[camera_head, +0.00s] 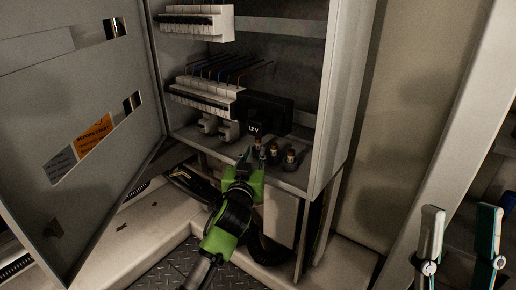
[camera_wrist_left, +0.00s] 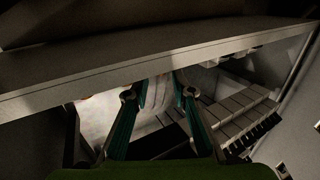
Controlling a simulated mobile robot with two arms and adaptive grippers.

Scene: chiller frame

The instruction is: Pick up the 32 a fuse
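Small dark cylindrical fuses with copper-toned bands stand on the cabinet's bottom shelf, among them a middle one (camera_head: 274,153) and a right one (camera_head: 291,159). Their ratings are too small to read, so I cannot tell which is the 32 A fuse. My left gripper (camera_head: 249,158) is just in front of the shelf edge, left of these fuses. In the left wrist view its teal fingers (camera_wrist_left: 160,90) stand apart, with no fuse clearly between them. My right gripper (camera_head: 460,235) is at the lower right, fingers wide apart and empty, far from the shelf.
A black box marked 12 V (camera_head: 264,113) sits above the fuses. Breaker rows (camera_head: 205,93) fill the cabinet's left side. The open door (camera_head: 75,120) stands left. The cabinet's right wall (camera_head: 340,95) bounds the shelf. In the wrist view a shelf edge (camera_wrist_left: 120,72) crosses close ahead.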

